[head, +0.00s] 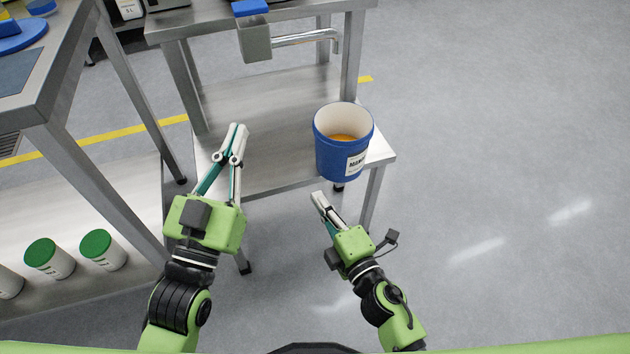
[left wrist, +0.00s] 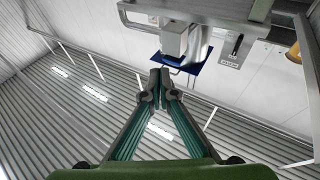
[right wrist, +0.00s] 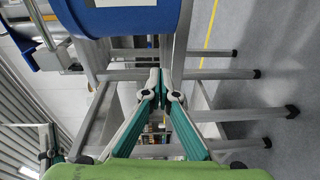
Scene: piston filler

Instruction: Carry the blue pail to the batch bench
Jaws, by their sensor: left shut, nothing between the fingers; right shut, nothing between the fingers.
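The blue pail (head: 335,157) stands upright at the right front corner of a low steel shelf, below a metal spout. It is open, has a white label and holds orange-yellow contents. Its lower part also shows at the top of the right wrist view (right wrist: 125,20). My right gripper (head: 318,196) is shut and empty, just in front of the pail and below it in the head view, apart from it. My left gripper (head: 238,128) is shut and empty, to the left of the pail over the shelf. I cannot tell which bench is the batch bench.
A steel bench (head: 62,85) stands at the left, with green-lidded tubs (head: 103,249) on its lower shelf. The spout (head: 305,37) hangs over the low shelf (head: 265,150). Yellow lines (head: 105,138) mark the floor. The floor at the right is clear.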

